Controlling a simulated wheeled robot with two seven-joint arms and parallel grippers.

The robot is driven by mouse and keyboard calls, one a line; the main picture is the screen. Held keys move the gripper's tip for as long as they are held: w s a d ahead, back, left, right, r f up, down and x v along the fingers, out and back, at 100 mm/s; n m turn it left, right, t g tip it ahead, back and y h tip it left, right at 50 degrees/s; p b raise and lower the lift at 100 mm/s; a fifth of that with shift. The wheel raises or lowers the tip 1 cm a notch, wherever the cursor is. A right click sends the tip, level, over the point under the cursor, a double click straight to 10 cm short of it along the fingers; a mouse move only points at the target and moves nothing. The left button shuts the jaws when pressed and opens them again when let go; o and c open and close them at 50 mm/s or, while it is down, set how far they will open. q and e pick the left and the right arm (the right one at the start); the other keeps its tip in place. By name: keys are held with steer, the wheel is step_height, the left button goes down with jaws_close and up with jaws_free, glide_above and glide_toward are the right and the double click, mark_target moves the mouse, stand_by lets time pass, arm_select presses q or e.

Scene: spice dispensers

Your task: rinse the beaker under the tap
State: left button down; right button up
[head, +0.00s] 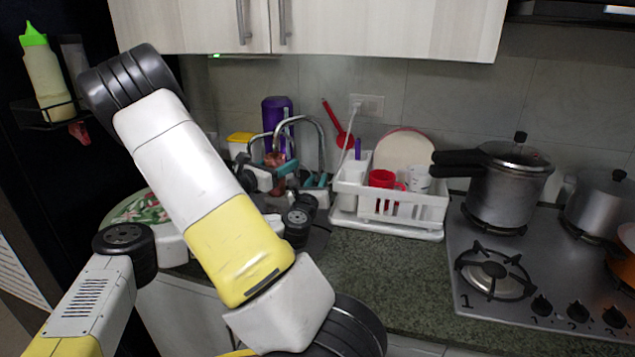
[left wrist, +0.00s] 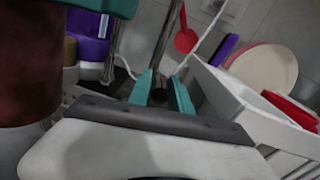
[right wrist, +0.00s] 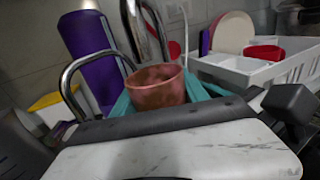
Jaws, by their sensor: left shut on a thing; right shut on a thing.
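A copper-coloured beaker (right wrist: 156,88) is held between the teal fingers of my right gripper (head: 270,163), mouth up. It also shows in the head view (head: 277,160) at the end of the curved metal tap (head: 300,120). I cannot make out any water. My left gripper (head: 317,181) is just right of the beaker in the head view. In the left wrist view its teal fingers (left wrist: 161,92) are shut on a small dark part beside a metal pipe, apparently the tap handle. The beaker (left wrist: 30,75) looms close at the left there. The sink is mostly hidden.
A white dish rack (head: 400,212) with a red cup (head: 381,179) and plates stands to the right. A purple bottle (head: 277,108) is behind the tap. A pressure cooker (head: 508,185) sits on the stove further right. The counter (head: 390,268) before the rack is clear.

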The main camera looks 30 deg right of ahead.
arm_select(q)
steer(key=shift+w+r+g+y, duration=0.1)
steer(key=shift+r+g+y, duration=0.2)
steer(key=shift+r, duration=0.05)
stand_by(0.3)
steer(key=c, duration=1.2)
jaws_free()
steer(key=shift+o, duration=0.2)
steer(key=v, duration=1.2)
